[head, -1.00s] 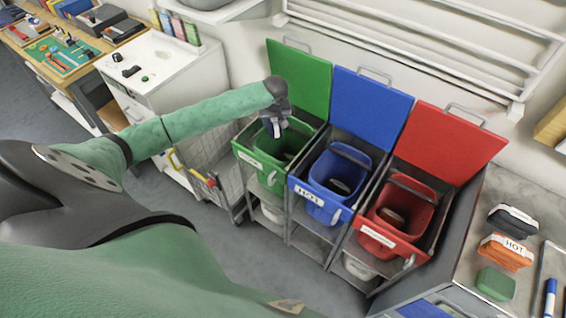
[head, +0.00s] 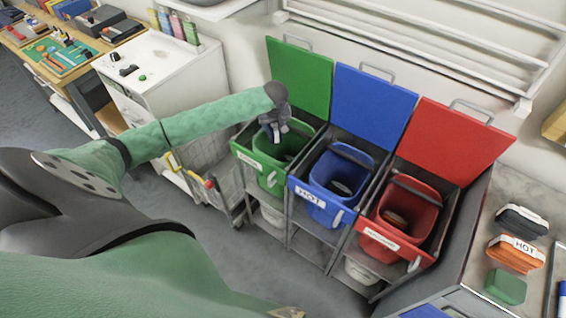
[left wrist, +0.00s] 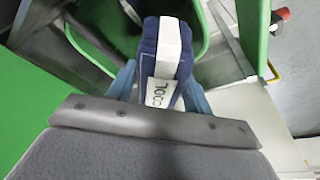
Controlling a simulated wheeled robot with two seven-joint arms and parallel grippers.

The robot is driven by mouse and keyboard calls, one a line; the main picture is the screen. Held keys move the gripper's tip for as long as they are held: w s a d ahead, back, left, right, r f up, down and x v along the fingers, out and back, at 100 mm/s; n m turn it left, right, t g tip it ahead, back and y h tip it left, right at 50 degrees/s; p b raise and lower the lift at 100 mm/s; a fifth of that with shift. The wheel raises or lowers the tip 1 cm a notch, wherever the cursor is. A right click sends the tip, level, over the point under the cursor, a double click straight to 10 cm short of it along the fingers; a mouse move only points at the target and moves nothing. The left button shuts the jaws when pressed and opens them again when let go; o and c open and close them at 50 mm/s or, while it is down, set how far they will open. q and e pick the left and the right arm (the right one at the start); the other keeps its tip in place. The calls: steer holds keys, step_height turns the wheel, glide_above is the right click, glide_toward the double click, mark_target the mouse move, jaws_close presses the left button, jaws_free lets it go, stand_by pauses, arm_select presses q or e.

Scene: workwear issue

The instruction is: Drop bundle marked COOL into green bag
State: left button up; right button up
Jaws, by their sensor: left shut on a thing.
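My left gripper (head: 275,132) is over the open green bag (head: 262,172) at the left of the row of bins. In the left wrist view my left gripper (left wrist: 160,85) is shut on a dark blue bundle (left wrist: 149,48) with a white band and a label reading COOL. The bundle hangs above the bag's opening, whose green rim (left wrist: 200,45) shows around and beyond it. In the head view the bundle is mostly hidden by the gripper. My right gripper is not in view.
The blue bag (head: 318,211) marked HOT and the red bag (head: 385,243) stand to the right, lids raised. Several bundles, one an orange bundle (head: 515,255) marked HOT, lie on the right counter. A wire trolley (head: 205,165) stands left of the green bag.

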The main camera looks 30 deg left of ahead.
arm_select(q)
steer(key=o, duration=1)
steer(key=shift+o, duration=0.8)
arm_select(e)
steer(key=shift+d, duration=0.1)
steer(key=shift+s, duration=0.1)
arm_select(q)
steer(key=shift+r, duration=0.2)
steer(key=shift+s+d+r+b, duration=0.1)
steer(key=shift+r+b, duration=0.25)
steer(key=shift+r, duration=0.05)
steer(key=b+v, duration=0.1)
steer(key=v, duration=0.4)
steer(key=shift+b, duration=0.3)
steer(key=shift+v, duration=0.8)
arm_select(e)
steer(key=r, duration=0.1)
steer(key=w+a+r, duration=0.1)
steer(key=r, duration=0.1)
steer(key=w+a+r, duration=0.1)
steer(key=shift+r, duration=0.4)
